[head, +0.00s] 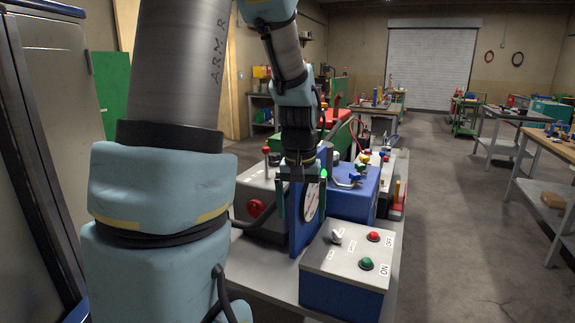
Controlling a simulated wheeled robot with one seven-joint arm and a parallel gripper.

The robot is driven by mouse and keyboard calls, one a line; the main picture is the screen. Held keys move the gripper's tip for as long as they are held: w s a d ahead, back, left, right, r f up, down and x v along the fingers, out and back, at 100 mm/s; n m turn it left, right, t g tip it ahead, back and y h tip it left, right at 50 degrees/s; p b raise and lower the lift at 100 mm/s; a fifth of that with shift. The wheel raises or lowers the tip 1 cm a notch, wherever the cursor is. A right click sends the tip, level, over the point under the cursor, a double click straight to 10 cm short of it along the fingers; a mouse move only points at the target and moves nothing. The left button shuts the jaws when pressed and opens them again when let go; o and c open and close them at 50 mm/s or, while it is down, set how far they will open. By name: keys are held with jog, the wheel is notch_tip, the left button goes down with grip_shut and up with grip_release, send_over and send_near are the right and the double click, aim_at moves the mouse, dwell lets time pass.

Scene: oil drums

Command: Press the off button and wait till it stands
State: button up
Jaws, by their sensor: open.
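A blue control box (343,297) with a light grey sloped top stands at the front of the bench. A red button (374,237) marked OFF is at the top's far right. A green button (366,264) marked ON is nearer, below it in the picture. A small grey lever switch (336,238) is at the left. My gripper (301,208) points down, with its fingers apart and nothing seen between them. It is left of and beyond the box, apart from the buttons, and partly covers a round white dial (312,203) on a blue panel.
A grey box (254,207) with a red knob stands left of the dial panel. A blue machine (357,197) with small coloured valve handles stands behind the control box. Workbenches (545,150) line the right side. The floor (446,220) between is clear.

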jog(key=s+a+f+n, duration=0.1)
jog(key=s+a+f, duration=0.1)
jog(key=s+a, duration=0.5)
jog(key=a, duration=0.2)
jog(key=shift+s+a+t, duration=0.3)
jog(key=shift+a, duration=0.05)
grip_shut()
dwell(0.9)
